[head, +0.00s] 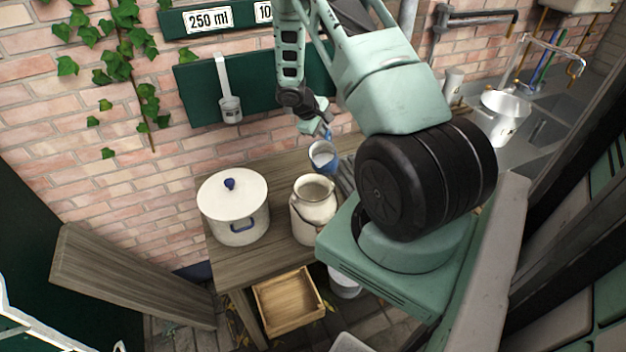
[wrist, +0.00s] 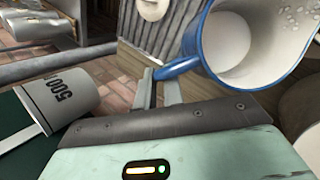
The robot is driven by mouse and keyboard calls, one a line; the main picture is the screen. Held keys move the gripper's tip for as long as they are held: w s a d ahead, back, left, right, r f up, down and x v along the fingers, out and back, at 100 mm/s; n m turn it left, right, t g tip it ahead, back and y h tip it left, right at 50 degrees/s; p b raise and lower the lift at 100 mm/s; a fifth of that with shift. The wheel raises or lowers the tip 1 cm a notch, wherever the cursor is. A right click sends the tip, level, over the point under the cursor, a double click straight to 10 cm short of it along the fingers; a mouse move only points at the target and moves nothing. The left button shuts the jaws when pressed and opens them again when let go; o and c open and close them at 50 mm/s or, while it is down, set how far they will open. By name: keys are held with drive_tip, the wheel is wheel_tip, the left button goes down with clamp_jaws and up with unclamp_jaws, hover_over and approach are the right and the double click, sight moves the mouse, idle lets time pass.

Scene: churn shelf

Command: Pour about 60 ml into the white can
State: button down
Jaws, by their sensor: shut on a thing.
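My gripper (head: 326,134) is shut on the blue handle of a white jug with a blue rim (head: 322,154). In the wrist view the jug (wrist: 218,75) opens towards the camera, with smooth white liquid inside, and my fingers (wrist: 166,88) meet at the handle. The jug is above the back of the wooden table, behind the white can (head: 314,218). This can is a cream-white churn with an open neck and a wire handle, standing upright. No stream of liquid shows, and the can's contents are hard to make out.
A lidded white pot (head: 236,212) stands left of the can on the wooden table (head: 215,254). A ladle (head: 230,105) hangs on the green wall board. A wooden crate (head: 290,300) is below.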

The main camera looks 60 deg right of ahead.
drive_tip(key=w+d+r+n+g+y+p, duration=0.1)
drive_tip(key=d+r+y+p, duration=0.2)
drive_tip(key=d+y+p, duration=0.1)
drive_tip(key=shift+w+d+r+g+y, duration=0.25)
drive_tip(key=shift+d+g+y, duration=0.15)
drive_tip(key=shift+y, duration=0.2)
idle(0.3)
idle(0.4)
